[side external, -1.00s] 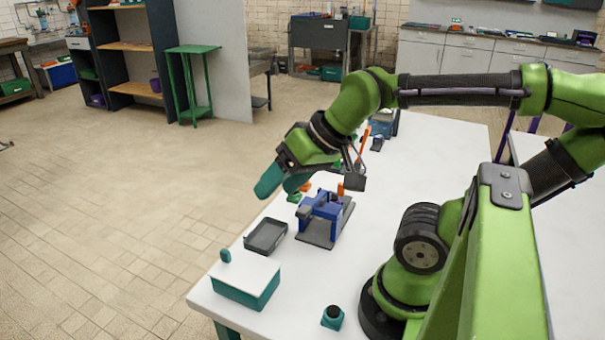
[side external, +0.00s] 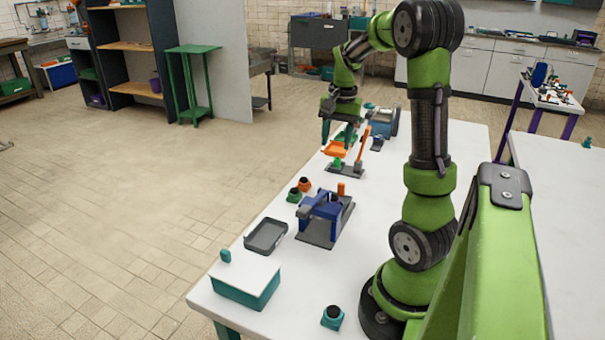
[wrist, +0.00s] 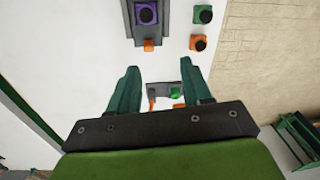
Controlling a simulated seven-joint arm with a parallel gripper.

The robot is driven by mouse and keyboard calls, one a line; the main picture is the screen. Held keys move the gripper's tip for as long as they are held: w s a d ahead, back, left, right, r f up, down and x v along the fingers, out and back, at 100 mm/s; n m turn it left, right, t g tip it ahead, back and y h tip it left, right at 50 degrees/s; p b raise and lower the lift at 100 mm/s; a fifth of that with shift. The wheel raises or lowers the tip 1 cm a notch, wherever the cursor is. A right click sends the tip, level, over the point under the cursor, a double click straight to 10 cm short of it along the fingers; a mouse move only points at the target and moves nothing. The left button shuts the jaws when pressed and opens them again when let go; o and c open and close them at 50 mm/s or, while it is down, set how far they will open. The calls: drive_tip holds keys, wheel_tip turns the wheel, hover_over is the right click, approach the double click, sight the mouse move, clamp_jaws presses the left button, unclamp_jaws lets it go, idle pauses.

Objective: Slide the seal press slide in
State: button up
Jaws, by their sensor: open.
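My gripper (side external: 338,136) is open and points down at the far part of the white table. Its two teal fingers stand wide apart with nothing held in the wrist view (wrist: 160,76). Below it is a device with a grey base, an orange plate (side external: 335,150), a green piece (wrist: 175,93) and an upright orange lever (side external: 363,143). Closer to the side camera stands a blue device (side external: 322,207) on a grey base plate (side external: 318,232), with an orange block (side external: 341,189) at its far end. I cannot tell for certain which part is the seal press slide.
Green (side external: 294,195) and orange (side external: 305,184) buttons stand near the left table edge. A blue machine (side external: 383,122) stands beyond my gripper.

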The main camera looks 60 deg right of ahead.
sight(341, 184)
drive_tip(key=shift+m+g, duration=0.4)
drive_tip(key=shift+m, duration=0.5)
drive_tip(key=d+f, duration=0.1)
drive_tip(key=f, duration=0.4)
drive_tip(key=d+f, duration=0.1)
drive_tip(key=f, duration=0.4)
drive_tip(key=s+d+f, duration=0.1)
drive_tip(key=f, duration=0.5)
drive_tip(key=shift+s+d, duration=0.1)
drive_tip(key=shift+r, duration=0.1)
drive_tip(key=shift+c, duration=0.2)
clamp_jaws()
